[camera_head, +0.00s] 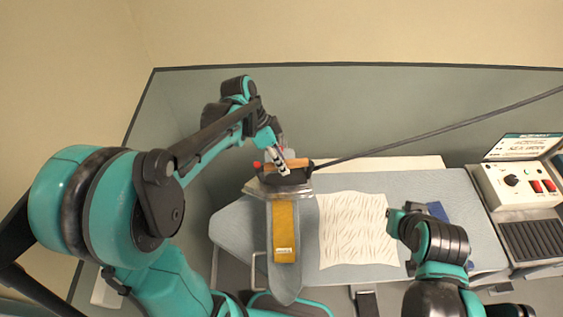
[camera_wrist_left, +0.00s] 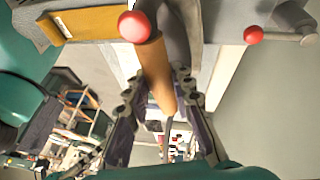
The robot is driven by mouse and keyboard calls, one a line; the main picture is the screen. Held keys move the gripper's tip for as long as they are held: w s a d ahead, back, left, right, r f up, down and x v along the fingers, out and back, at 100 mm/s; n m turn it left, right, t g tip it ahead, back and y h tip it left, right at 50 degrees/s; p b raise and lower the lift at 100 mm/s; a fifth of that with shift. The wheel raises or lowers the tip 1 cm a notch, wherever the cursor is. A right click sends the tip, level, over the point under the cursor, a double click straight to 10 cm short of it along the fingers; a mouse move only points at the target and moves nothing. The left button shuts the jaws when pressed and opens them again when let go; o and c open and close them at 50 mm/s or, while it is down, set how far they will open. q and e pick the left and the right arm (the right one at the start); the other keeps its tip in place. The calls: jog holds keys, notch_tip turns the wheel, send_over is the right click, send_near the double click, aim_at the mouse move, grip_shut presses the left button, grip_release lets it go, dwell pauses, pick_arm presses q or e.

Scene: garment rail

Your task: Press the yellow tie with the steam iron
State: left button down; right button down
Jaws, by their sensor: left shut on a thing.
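The yellow tie (camera_head: 285,235) lies lengthwise on a narrow grey board, its far end at the iron. The steam iron (camera_head: 295,178) has a dark body and a wooden handle, with a silvery plate under it. My left gripper (camera_head: 283,168) is shut on the iron's handle; in the left wrist view the handle (camera_wrist_left: 158,78) runs between the fingers (camera_wrist_left: 157,88). Part of the tie (camera_wrist_left: 92,23) shows there at the upper left. I cannot tell whether the iron touches the tie. My right gripper (camera_head: 399,214) is small and partly hidden by its arm, near the white cloth's right edge.
A wrinkled white cloth (camera_head: 352,230) lies on the grey ironing board (camera_head: 233,226) right of the tie. A blue item (camera_head: 437,210) lies beyond it. A control box (camera_head: 515,183) stands far right. A dark hose (camera_head: 440,128) runs from the iron to the upper right.

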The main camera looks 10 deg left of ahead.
pick_arm(q)
jog(key=shift+r+p, duration=2.4)
jog(key=shift+r, duration=1.15)
jog(key=shift+f, duration=0.1)
